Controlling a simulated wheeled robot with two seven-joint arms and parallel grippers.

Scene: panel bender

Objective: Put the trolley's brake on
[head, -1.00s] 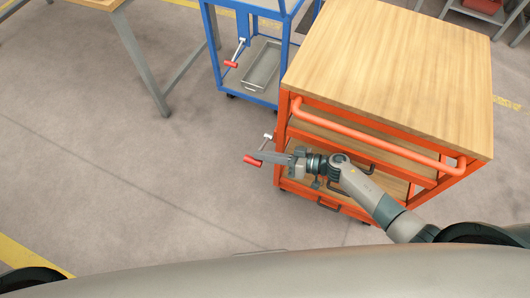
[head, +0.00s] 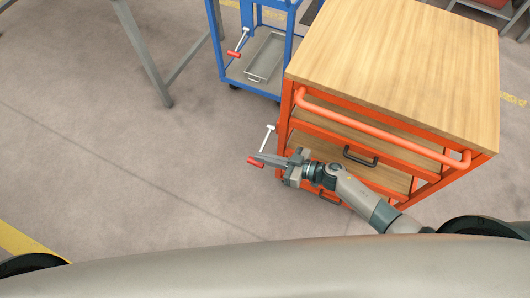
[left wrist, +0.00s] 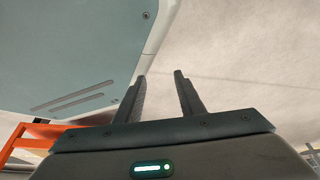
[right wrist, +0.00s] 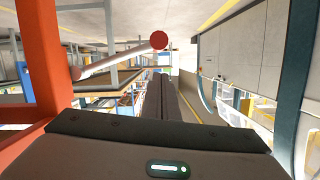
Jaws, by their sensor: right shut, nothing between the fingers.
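The trolley (head: 395,45) is orange with a wooden top and stands right of centre in the head view. Its brake lever (head: 267,140) is a pale rod with a red grip (head: 255,162) at the trolley's left corner, slanting down to the left. My right gripper (head: 262,157) is shut and empty, its fingers right by the red grip; touching or not is unclear. In the right wrist view the red grip (right wrist: 159,40) shows near the shut fingers (right wrist: 163,95), not between them. My left gripper (left wrist: 162,92) is open and empty in the left wrist view, outside the head view.
A blue trolley (head: 291,50) with a similar red-gripped lever (head: 239,42) and a grey tray (head: 265,57) stands behind the orange one. Grey table legs (head: 143,55) stand at upper left. The floor left of the orange trolley is clear.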

